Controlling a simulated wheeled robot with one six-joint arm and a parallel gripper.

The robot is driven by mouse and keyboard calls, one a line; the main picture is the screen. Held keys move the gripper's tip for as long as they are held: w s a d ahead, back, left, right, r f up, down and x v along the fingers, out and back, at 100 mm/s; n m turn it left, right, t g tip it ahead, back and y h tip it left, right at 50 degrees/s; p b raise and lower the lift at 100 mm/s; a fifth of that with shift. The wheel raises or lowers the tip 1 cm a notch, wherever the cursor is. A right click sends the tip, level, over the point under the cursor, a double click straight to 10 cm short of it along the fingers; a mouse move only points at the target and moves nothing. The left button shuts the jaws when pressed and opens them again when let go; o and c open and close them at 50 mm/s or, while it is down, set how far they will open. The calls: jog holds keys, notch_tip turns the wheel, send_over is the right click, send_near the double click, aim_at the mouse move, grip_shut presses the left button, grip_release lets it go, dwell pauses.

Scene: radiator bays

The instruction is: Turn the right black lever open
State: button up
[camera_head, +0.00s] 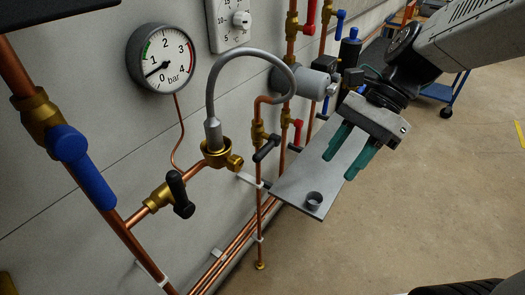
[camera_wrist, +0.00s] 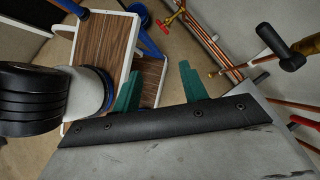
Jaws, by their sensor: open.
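The right black lever (camera_head: 266,149) sits on a brass valve on the vertical copper pipe, slanting up to the right. A second black lever (camera_head: 178,193) sits on a brass valve lower left. My gripper (camera_head: 340,167) has green fingers, apart and empty. It appears in front of the grey shelf plate, to the right of the right black lever and not touching it. In the wrist view my gripper (camera_wrist: 160,85) is also empty. A black lever (camera_wrist: 280,48) shows there at the right, clear of the fingers; I cannot tell which one it is.
The grey shelf plate (camera_head: 292,192) carries a small dark ring (camera_head: 313,200). A grey curved hose (camera_head: 212,90), red lever (camera_head: 298,131), blue lever (camera_head: 80,165) and pressure gauge (camera_head: 162,58) are nearby. The floor (camera_head: 430,180) to the right is open.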

jog(key=w+a+f+m+g+y, duration=0.1)
jog(key=w+a+f+m+y, duration=0.15)
jog(key=w+m, duration=0.3)
jog(key=w+a+f+m+y, duration=0.2)
jog(key=w+f+m+y, duration=0.1)
jog(key=w+m, duration=0.3)
jog(key=m+t+y, duration=0.2)
jog(key=m+y, duration=0.2)
jog(key=m, duration=0.7)
send_near(262, 152)
jog(key=a+f, duration=0.2)
jog(key=shift+w+a+r, duration=0.1)
jog(key=shift+w+r, duration=0.05)
jog(key=shift+w, duration=0.1)
jog(key=x, duration=0.7)
jog(key=shift+a, duration=0.25)
jog(key=shift+w, duration=0.1)
grip_shut()
